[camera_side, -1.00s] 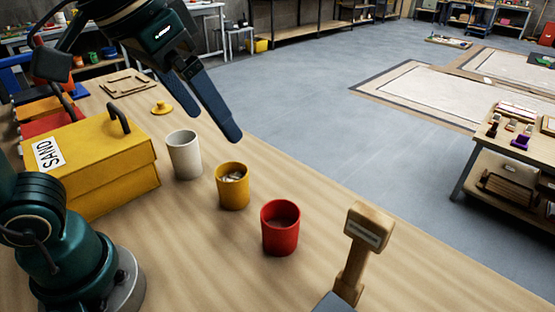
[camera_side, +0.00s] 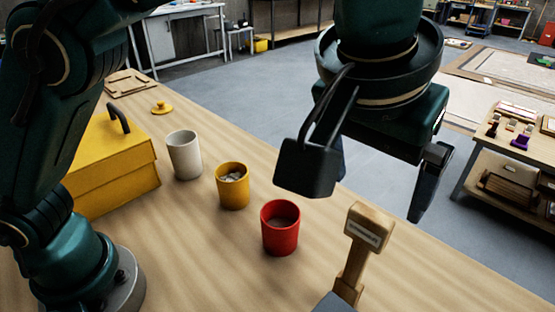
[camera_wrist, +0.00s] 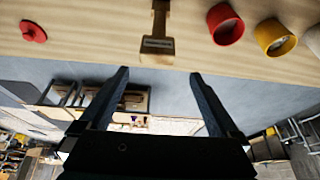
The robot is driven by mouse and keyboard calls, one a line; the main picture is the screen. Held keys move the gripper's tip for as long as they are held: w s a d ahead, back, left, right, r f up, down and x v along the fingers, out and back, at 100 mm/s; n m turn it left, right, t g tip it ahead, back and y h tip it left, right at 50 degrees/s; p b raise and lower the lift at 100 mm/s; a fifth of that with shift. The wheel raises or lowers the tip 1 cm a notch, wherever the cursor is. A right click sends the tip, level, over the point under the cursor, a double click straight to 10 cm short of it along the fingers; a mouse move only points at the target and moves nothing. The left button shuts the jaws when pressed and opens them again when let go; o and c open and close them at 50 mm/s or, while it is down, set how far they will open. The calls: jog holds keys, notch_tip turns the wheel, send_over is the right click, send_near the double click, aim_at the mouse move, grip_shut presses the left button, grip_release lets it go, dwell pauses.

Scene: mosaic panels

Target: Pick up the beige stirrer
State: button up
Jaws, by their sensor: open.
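A beige wooden tool (camera_side: 355,262) with a small label plate on its head is at the table's front right in the side view. It looks like the stirrer, though I cannot be sure. Its lower end meets a grey part at the picture's edge. In the wrist view the tool (camera_wrist: 158,28) shows at the top, its labelled head towards my fingers. My gripper (camera_side: 378,190) is open and empty, above and beyond the tool near the table's far edge. One finger is mostly hidden in the side view. Both fingers of my gripper (camera_wrist: 159,75) show in the wrist view, apart from the tool.
A red cup (camera_side: 280,240), a yellow cup (camera_side: 232,193) with pale bits inside and a white cup (camera_side: 184,162) stand left of the tool. A yellow box (camera_side: 110,185) stands further left. A red knobbed piece (camera_wrist: 33,32) lies on the table in the wrist view.

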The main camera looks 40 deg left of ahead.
aim_at(368, 219)
jog(key=shift+d+f, duration=0.3)
jog(key=shift+f, duration=2.4)
jog(key=shift+x, duration=2.55)
jog(key=shift+a, duration=0.1)
jog(key=c, duration=1.5)
